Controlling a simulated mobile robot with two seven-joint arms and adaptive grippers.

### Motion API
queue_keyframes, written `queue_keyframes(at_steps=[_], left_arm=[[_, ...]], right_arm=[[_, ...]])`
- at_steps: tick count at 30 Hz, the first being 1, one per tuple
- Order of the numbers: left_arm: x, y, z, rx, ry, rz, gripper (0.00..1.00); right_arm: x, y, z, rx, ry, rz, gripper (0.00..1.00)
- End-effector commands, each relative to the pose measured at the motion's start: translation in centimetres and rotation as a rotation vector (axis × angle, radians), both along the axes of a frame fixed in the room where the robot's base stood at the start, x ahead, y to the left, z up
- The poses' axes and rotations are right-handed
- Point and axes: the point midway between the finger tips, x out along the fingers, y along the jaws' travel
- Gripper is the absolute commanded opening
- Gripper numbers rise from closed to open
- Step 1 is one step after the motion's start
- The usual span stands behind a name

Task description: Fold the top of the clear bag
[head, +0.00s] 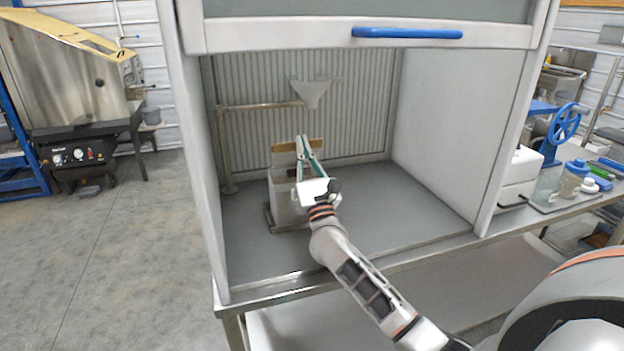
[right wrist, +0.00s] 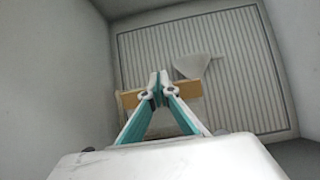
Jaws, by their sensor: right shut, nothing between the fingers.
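The clear bag (head: 283,194) stands upright inside the hood, pale and see-through, with a tan band (head: 284,147) across its top. My right gripper (head: 302,142) is in front of the bag's top, fingers pointing up and shut with nothing between them. In the right wrist view the shut fingertips (right wrist: 159,78) overlap the tan band (right wrist: 187,90), which shows on both sides of them. I cannot tell whether they touch it. My gripper and wrist hide the bag's middle and right part. My left gripper is not in view.
A clear funnel (head: 314,92) hangs on a metal pipe (head: 262,106) above the bag. The bag stands on a low metal tray (head: 290,229). The hood's side walls and raised sash (head: 450,36) frame the opening. The hood floor (head: 410,205) to the right is clear.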

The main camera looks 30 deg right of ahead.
Motion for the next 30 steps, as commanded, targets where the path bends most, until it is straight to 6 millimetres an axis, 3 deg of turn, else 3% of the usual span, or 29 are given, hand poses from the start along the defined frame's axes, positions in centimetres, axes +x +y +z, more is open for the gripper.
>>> queue_keyframes(at_steps=[12, 30], left_arm=[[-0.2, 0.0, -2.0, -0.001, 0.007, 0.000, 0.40], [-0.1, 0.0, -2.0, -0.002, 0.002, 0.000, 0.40]], right_arm=[[2.5, -0.6, -0.1, 0.000, 0.000, 0.000, 0.00], [3.0, -0.7, 0.0, 0.001, 0.000, 0.001, 0.00]])
